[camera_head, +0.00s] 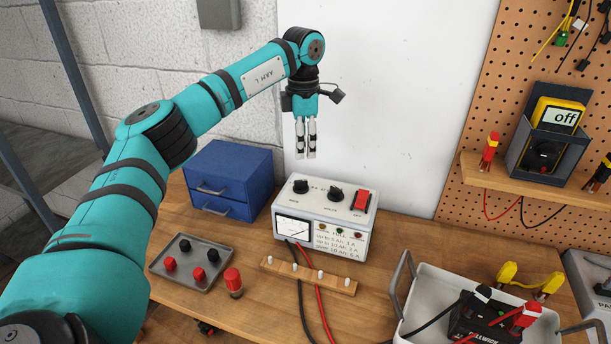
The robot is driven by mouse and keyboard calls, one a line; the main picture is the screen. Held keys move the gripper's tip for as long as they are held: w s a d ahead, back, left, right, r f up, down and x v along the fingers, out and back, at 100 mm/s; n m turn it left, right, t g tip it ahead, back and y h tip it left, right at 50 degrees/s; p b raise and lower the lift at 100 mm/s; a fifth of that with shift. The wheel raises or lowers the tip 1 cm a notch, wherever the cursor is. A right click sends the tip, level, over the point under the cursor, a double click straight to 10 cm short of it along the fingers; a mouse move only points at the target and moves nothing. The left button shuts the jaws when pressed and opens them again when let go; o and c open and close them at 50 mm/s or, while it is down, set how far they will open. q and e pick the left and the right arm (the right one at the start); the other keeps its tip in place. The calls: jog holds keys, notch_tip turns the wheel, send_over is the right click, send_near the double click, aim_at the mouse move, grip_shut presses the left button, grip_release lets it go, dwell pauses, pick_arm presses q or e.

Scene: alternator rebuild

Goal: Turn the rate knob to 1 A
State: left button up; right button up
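The charger (322,223) is a pale box on the bench, with a meter and a printed rate table on its front. Two black knobs stand on its top. The other knob (301,186) is at the left, and a red switch (361,200) is at the right. My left gripper (306,156) points down above the charger's back left, apart from the knobs. Its fingers are close together with a narrow gap and nothing between them. My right gripper is not in view.
A blue drawer box (232,178) stands left of the charger. A metal tray (424,300) with a battery is at right. A multimeter (552,122) reads "off".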

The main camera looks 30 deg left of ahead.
aim_at(304, 180)
pick_arm(q)
notch_tip(304, 180, down, 9)
jog(key=shift+r+p, duration=0.1)
jog(key=shift+p, duration=0.65)
jog(key=shift+f, duration=0.35)
jog(key=shift+c, duration=0.4)
grip_shut()
